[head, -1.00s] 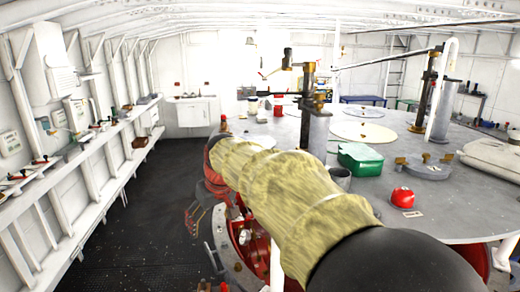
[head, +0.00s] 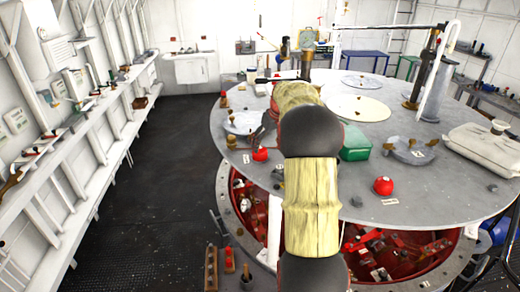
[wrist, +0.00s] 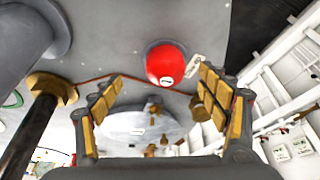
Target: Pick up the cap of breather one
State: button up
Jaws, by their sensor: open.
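A round red cap (wrist: 165,64) with a small white mark, which I cannot read for certain, sits on the grey round deck in the wrist view. In the head view a red cap (head: 260,154) is at the deck's left edge, close to my gripper (head: 264,133), which my arm partly hides. In the wrist view my gripper (wrist: 160,80) has its two yellow-padded fingers spread wide. The cap lies beyond the fingertips, with nothing between the pads. A second red cap (head: 383,186) sits farther right on the deck, with a label beside it.
A round plate with brass wing nuts (wrist: 148,124) lies close to the cap. A dark post with a brass collar (wrist: 50,88) stands at left in the wrist view. A green box (head: 356,144) and another winged cover (head: 410,150) are on the deck. The floor aisle at left is clear.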

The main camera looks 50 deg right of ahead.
aim_at(262, 151)
jog(key=p+x, duration=0.1)
jog(key=x, duration=0.3)
jog(key=a+p+x, duration=0.1)
jog(key=x, duration=0.1)
jog(key=shift+w+f+p, duration=0.1)
jog(key=shift+w+p, duration=0.05)
jog(key=shift+p, duration=0.2)
jog(key=shift+w+d+f, duration=0.1)
jog(key=shift+d+f, duration=0.05)
jog(key=shift+f, duration=0.1)
jog(key=shift+c, duration=0.8)
jog(key=c, duration=1)
jog(key=shift+o, duration=0.2)
jog(key=shift+r, duration=0.2)
